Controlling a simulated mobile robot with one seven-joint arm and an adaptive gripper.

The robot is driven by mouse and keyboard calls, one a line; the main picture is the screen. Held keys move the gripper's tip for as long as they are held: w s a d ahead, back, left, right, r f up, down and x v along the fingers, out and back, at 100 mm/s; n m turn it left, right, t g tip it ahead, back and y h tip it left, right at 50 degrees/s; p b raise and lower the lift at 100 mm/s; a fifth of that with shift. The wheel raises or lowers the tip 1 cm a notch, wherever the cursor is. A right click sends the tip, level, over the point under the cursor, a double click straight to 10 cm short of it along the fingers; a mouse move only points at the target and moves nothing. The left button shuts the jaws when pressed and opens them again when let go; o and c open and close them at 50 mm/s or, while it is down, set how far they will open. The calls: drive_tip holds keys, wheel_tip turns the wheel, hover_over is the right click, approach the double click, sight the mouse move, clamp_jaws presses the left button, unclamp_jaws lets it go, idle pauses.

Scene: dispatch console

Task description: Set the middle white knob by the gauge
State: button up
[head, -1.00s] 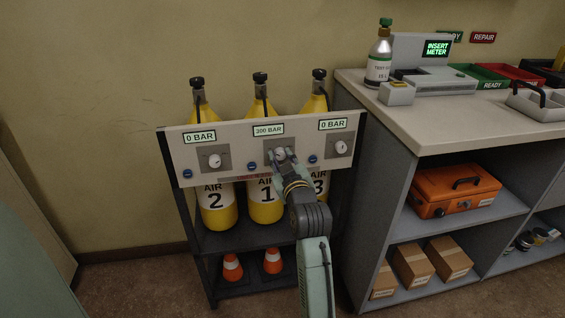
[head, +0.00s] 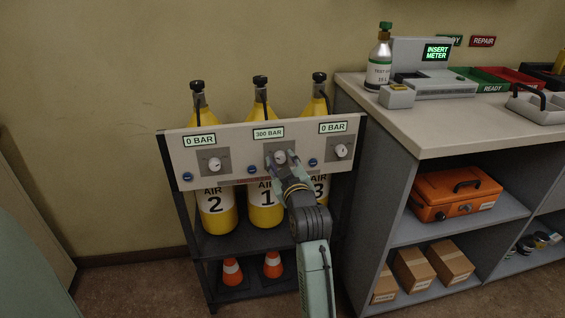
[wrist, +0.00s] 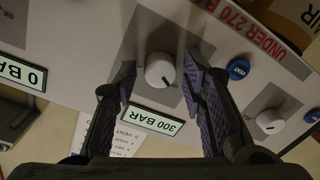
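The middle white knob (head: 280,157) sits on its grey plate on the panel, under the gauge (head: 269,132) reading 300 BAR. In the wrist view the knob (wrist: 160,70) is round with a dark pointer mark, and the upside-down gauge (wrist: 152,120) also reads 300 BAR. My gripper (head: 282,164) is in front of the knob. In the wrist view my gripper (wrist: 160,88) has its two fingers apart, one to each side of the knob, with visible gaps. It holds nothing.
Left knob (head: 214,164) and right knob (head: 341,151) sit under gauges reading 0 BAR. A blue VENT button (wrist: 238,69) is close beside one finger. Red lettering (wrist: 248,27) reads UNDER 270 BAR. The counter (head: 420,125) stands right of the rack.

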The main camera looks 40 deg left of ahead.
drive_tip(key=shift+o, duration=0.4)
drive_tip(key=v, duration=1.2)
drive_tip(key=shift+r, duration=0.1)
